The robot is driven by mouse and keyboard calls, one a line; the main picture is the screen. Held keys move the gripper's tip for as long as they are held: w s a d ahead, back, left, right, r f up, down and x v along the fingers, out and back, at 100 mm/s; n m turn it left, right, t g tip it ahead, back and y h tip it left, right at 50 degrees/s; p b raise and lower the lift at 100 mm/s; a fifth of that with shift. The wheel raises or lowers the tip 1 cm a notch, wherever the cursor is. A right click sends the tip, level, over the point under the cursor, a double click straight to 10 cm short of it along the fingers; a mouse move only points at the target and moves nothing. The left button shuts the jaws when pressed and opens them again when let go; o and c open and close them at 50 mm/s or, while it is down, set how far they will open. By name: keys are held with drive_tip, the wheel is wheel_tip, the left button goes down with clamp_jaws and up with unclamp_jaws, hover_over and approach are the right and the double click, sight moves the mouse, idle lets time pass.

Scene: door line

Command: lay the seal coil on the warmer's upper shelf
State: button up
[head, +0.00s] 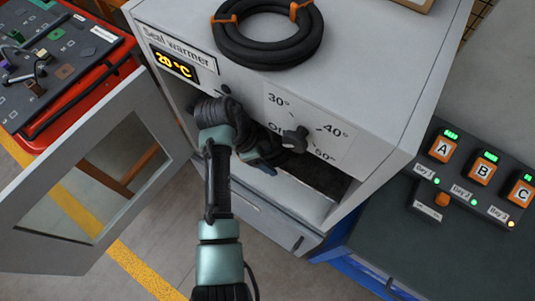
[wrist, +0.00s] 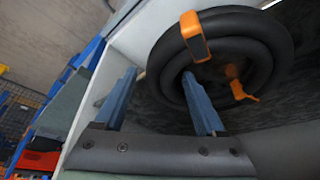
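In the wrist view a black seal coil (wrist: 263,55) with orange ties lies close ahead against a dark mottled surface, which looks like the warmer's upper shelf (wrist: 288,103). My gripper (wrist: 158,72) is open. Its right finger overlaps the ring's inner edge, its left finger is outside, and a gap shows beside the coil. In the head view my gripper (head: 264,167) reaches into the open front of the seal warmer (head: 385,90); the coil there is hidden by the front panel and my arm. A similar black coil (head: 268,57) with orange ties lies on the warmer's top.
The warmer's windowed door (head: 165,125) stands open at the left. Its front panel has a dial (head: 295,139) and a display (head: 172,64) reading 20 °C. A red cart (head: 40,135) stands at the left; a button box (head: 470,175) with A, B and C sits at the right.

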drive_tip(key=shift+r, duration=0.1)
drive_tip(key=shift+r+p, duration=0.3)
drive_tip(key=p+v, duration=0.2)
drive_tip(key=shift+a+r, duration=0.15)
drive_tip(key=shift+r, duration=0.15)
drive_tip(key=s+a+b, duration=0.1)
drive_tip(key=s+a, duration=0.1)
drive_tip(key=a, duration=1)
drive_tip(key=shift+s, duration=0.25)
drive_tip(key=shift+f, duration=0.1)
